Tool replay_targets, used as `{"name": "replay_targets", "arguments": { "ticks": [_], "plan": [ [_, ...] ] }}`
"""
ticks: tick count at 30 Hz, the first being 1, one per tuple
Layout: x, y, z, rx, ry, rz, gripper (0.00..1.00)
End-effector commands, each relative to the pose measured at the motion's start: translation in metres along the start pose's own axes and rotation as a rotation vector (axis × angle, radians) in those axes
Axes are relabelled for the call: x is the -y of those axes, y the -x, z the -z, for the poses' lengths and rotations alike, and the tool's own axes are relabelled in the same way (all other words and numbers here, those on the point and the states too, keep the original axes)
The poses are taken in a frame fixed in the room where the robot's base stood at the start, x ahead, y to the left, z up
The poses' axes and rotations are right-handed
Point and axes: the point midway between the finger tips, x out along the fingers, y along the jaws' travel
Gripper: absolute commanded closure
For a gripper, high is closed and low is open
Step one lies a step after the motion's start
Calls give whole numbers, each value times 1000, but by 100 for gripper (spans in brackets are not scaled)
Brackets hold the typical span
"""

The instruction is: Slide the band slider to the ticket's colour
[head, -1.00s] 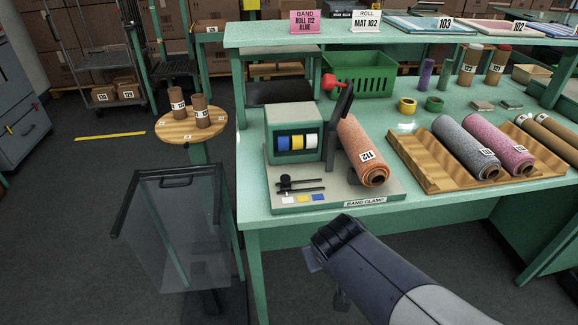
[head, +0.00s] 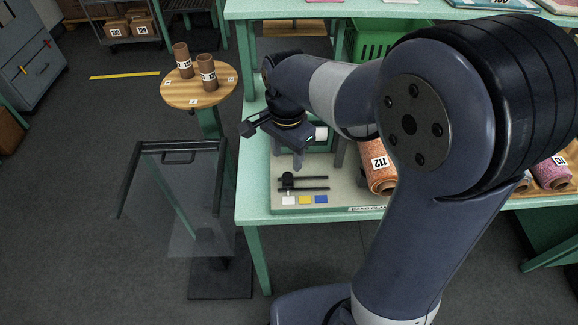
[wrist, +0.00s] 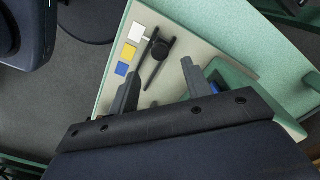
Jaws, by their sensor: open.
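The band slider (head: 288,181) is a black knob on two dark rails at the front of the band clamp board (head: 350,200). It stands at the rails' left end, by the white patch (head: 289,200); the yellow patch (head: 306,199) and blue patch (head: 321,199) follow rightward. The wrist view also shows the slider (wrist: 161,46), beside the white patch (wrist: 137,33). My gripper (head: 287,155) is open, above and behind the slider and apart from it. In the wrist view its fingertips (wrist: 160,70) straddle the rails. The pink ticket is cut off at the top; a second earlier it read blue.
An orange roll 112 (head: 378,170) lies right of the slider. My arm hides much of the clamp and bench. A round wooden stand (head: 187,98) with two brown tubes and a clear panel (head: 180,195) stand to the left.

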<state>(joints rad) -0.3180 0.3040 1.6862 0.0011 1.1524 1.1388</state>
Motion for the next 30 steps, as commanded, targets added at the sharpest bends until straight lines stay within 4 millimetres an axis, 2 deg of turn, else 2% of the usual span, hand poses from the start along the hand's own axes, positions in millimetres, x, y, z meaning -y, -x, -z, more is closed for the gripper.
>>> {"name": "replay_targets", "arguments": {
  "ticks": [1, 6, 12, 23, 30],
  "plan": [
    [-1, -12, 0, 2, 0, -6, 53],
    [-1, -42, 0, 1, 1, -4, 53],
    [-1, -62, 0, 0, 1, -2, 53],
    [0, -66, 0, -1, 2, 1, 54],
    [0, -66, 0, -1, 2, 1, 74]
  ]
}}
